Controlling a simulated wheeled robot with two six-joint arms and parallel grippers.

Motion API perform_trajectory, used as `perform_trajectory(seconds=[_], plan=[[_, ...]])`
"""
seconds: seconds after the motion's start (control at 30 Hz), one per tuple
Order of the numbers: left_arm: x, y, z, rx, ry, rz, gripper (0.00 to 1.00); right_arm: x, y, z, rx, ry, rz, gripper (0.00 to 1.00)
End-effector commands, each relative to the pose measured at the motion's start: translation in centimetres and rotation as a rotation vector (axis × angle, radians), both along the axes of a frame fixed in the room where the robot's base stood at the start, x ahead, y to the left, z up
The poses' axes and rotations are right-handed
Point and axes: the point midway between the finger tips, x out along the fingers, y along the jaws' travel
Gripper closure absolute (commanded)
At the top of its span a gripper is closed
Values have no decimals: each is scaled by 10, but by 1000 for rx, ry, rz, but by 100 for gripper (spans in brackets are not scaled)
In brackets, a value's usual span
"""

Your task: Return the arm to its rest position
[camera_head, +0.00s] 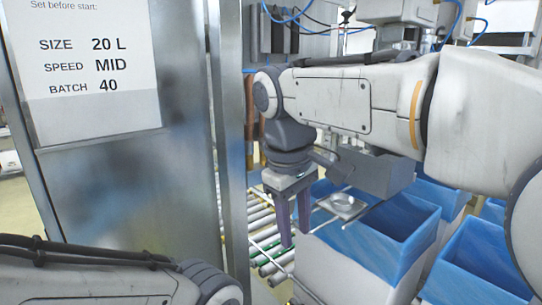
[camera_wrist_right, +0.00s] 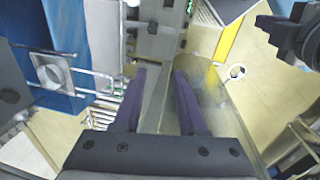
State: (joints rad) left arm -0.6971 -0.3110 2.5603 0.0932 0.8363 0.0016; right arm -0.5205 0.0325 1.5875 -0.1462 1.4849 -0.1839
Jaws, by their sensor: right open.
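My right arm reaches in from the right of the head view, across the upper middle. My right gripper (camera_head: 294,232) points down beside the metal cabinet's edge, over the roller conveyor. Its two purple fingers are apart with nothing between them. They also show apart and empty in the right wrist view (camera_wrist_right: 160,75). Of my left arm only a link shows at the lower left of the head view, and its gripper is out of the picture.
A metal cabinet (camera_head: 183,175) with a settings sign (camera_head: 88,62) stands at the left. A roller conveyor (camera_head: 265,238) runs below the gripper. Blue-lined boxes (camera_head: 398,222) stand close at the right, a square plate with a round part (camera_head: 342,205) beside them.

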Motion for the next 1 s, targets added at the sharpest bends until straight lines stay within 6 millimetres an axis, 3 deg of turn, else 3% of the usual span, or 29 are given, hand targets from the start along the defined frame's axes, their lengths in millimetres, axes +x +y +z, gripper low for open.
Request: perform_trajectory(seconds=[0.27,0.47,0.57,0.8,1.0], plan=[[0,0,-2,0,0,0,100,-22,-2,-29,32,16,-6,59],[0,0,-4,0,0,0,100,-49,5,-62,71,34,-1,59],[0,0,-6,0,0,0,100,-69,8,-85,97,47,-3,59],[0,0,-10,0,0,0,100,-140,2,-157,170,87,-35,59],[0,0,-11,0,0,-1,100,-173,-6,-190,199,103,-68,59]])
